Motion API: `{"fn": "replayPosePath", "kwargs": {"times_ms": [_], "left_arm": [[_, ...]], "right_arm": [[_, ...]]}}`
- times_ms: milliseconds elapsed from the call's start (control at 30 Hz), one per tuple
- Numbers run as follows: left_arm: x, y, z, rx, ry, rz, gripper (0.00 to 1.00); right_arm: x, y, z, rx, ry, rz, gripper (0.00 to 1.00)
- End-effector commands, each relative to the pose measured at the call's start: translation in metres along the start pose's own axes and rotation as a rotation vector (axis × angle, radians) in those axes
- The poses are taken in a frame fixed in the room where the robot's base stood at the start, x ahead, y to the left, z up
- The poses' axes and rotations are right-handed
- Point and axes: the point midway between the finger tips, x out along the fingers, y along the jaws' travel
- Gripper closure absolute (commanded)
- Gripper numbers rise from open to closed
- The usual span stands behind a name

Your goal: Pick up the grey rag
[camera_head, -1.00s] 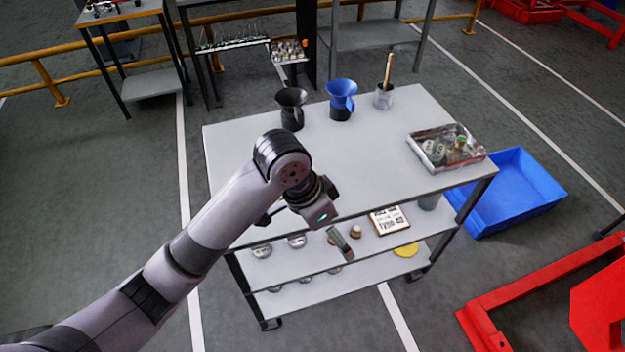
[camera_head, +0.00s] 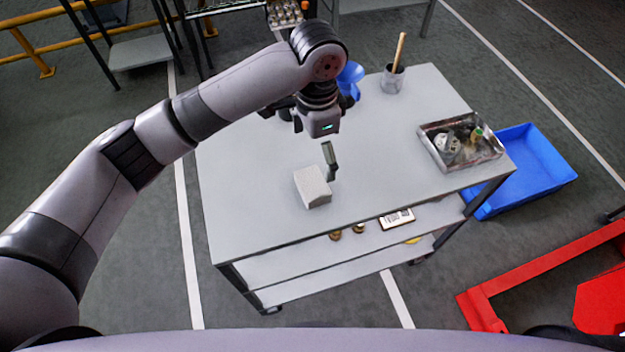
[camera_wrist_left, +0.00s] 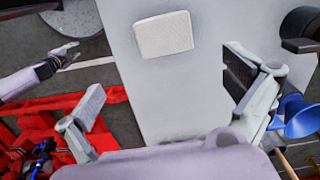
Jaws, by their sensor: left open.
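The grey rag (camera_head: 313,187), a pale folded block, lies on the grey table top (camera_head: 240,215) near its front edge. In the left wrist view the rag (camera_wrist_left: 163,34) lies flat at the top middle, beyond the fingers. My left gripper (camera_head: 305,137) is above the table, behind the rag and apart from it. Its two fingers (camera_wrist_left: 168,98) are spread wide with nothing between them. In the head view one finger hangs just above and right of the rag. An arm at the left of the wrist view ends in a dark gripper (camera_wrist_left: 57,62), seemingly my right one; its jaws are too small to read.
A blue funnel (camera_head: 351,78) stands partly behind my left arm. A cup with a wooden handle (camera_head: 392,77) and a metal tray of parts (camera_head: 425,130) are on the table. A blue bin (camera_head: 548,170) and red frame (camera_head: 540,270) are at right. The table front is mostly clear.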

Motion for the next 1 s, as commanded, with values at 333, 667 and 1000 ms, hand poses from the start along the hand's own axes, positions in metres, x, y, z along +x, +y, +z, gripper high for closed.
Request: {"fn": "replayPosePath", "kwargs": {"times_ms": [333,667,1000], "left_arm": [[0.068,-0.001,0.001,-0.002,-0.002,0.001,0.00],[0.095,-0.002,0.005,-0.003,-0.003,0.000,0.00],[0.132,-0.004,0.006,-0.001,0.001,-0.002,0.00]], "right_arm": [[-0.014,0.001,-0.004,0.000,0.003,0.001,0.65],[-0.025,0.000,-0.003,0.001,0.001,0.000,0.65],[-0.032,0.001,-0.004,0.001,0.001,0.000,0.65]]}}
